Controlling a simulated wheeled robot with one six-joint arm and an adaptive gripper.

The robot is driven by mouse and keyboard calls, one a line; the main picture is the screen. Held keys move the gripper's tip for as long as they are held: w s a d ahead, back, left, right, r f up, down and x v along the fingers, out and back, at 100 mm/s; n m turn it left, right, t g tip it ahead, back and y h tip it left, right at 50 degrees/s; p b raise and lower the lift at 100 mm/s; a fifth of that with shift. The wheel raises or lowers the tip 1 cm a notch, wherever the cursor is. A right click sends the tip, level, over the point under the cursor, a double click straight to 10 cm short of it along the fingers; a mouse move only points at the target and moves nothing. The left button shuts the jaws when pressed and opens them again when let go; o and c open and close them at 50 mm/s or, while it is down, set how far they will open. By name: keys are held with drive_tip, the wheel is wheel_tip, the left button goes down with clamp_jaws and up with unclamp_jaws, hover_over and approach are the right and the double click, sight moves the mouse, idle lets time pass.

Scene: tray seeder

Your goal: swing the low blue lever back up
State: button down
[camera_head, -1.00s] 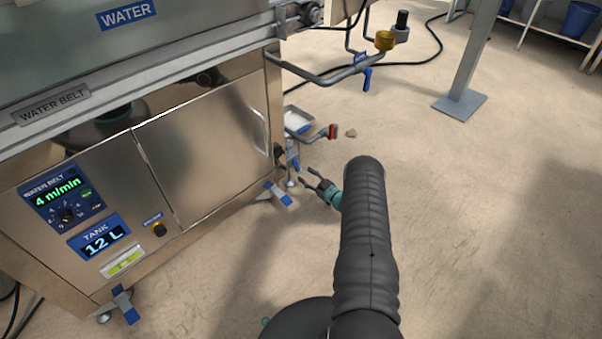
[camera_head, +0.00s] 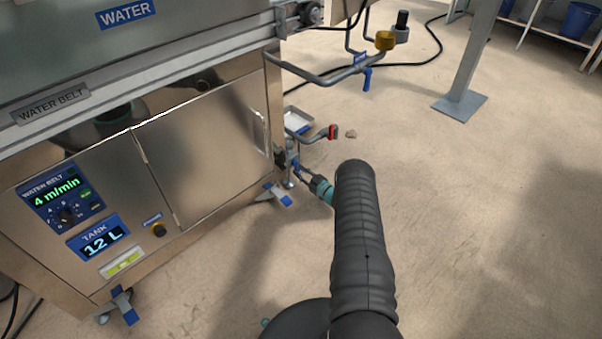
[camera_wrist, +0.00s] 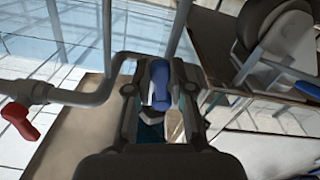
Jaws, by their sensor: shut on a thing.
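The low blue lever (camera_wrist: 161,80) shows in the wrist view between the two fingers of my gripper (camera_wrist: 160,92). My gripper is shut on it. In the head view my gripper (camera_head: 303,172) is low beside the machine's right corner, at the blue lever (camera_head: 295,164), which is small and partly hidden there by the fingers. Which way the lever points is hard to tell.
A red-handled valve (camera_head: 332,132) sits just above on a pipe; its red handle is at left in the wrist view (camera_wrist: 18,120). Another blue lever (camera_head: 367,78) hangs higher. A blue-topped foot (camera_head: 279,196) stands beneath. Open floor lies to the right.

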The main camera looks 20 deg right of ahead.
drive_tip(key=shift+d+b, duration=0.1)
drive_tip(key=shift+b, duration=0.2)
drive_tip(key=shift+w+d+r+n+b, duration=0.2)
drive_tip(key=shift+d+r+n+b, duration=0.5)
drive_tip(key=shift+n, duration=1.8)
drive_tip(key=shift+w+d+r+n+b, duration=0.35)
drive_tip(key=shift+r+n+b, duration=0.6)
drive_tip(key=shift+n, duration=1.55)
drive_tip(key=shift+w+d+r+n+b, duration=0.1)
drive_tip(key=shift+d+r+n+b, duration=0.6)
drive_tip(key=shift+n, duration=1.8)
drive_tip(key=shift+a+r, duration=0.1)
drive_tip(key=c, duration=1)
unclamp_jaws()
